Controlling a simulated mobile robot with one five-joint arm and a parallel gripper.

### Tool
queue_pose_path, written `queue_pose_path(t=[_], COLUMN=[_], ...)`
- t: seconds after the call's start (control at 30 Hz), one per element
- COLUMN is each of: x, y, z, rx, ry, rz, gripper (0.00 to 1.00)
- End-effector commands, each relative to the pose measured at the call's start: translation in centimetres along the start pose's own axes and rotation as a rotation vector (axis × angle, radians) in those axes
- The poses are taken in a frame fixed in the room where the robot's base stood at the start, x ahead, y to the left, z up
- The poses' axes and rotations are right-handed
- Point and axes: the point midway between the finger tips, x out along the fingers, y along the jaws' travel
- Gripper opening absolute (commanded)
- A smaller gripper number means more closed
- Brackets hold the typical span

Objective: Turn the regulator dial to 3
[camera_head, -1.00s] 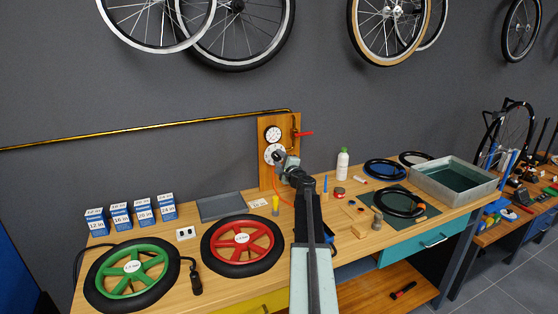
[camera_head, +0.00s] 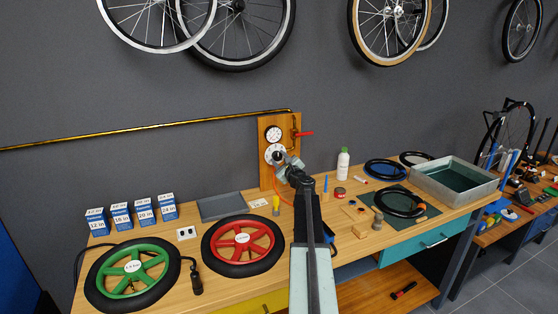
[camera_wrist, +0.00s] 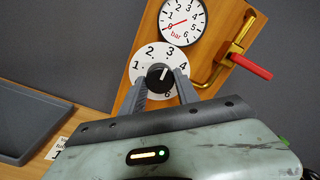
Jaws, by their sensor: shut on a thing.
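The regulator dial is a white numbered disc (camera_wrist: 174,54) with a black knob (camera_wrist: 158,76) at its centre, on a wooden board; the disc also shows in the head view (camera_head: 268,155). The numbers 1 to 4 show along its upper part; a jaw and the knob hide some of the rest. The white mark on the knob points up and right, roughly between 3 and 4; the exact angle is hard to read. My gripper (camera_wrist: 161,82) has a finger on each side of the knob and is shut on it. It also shows in the head view (camera_head: 284,161).
A pressure gauge (camera_wrist: 183,18) sits above the dial, its red needle near 0. A brass pipe with a red lever (camera_wrist: 251,67) is to the right. A grey tray (camera_wrist: 35,115) lies left below. A white bottle (camera_head: 343,164) stands right of my arm.

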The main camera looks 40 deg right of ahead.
Motion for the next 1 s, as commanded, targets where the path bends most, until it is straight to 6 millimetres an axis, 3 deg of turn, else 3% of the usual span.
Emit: queue_pose_path(t=[0.5, 0.53, 0.6, 1.0], x=[0.08, 0.08, 0.07, -0.55], y=[-0.02, -0.03, -0.03, -0.04], z=[0.06, 0.06, 0.05, -0.02], rx=[0.021, 0.021, 0.021, 0.019], ry=[-0.001, -0.001, 0.000, 0.001], rz=[0.000, 0.000, 0.000, -0.001], gripper=[0.00, 0.40, 0.59, 0.59])
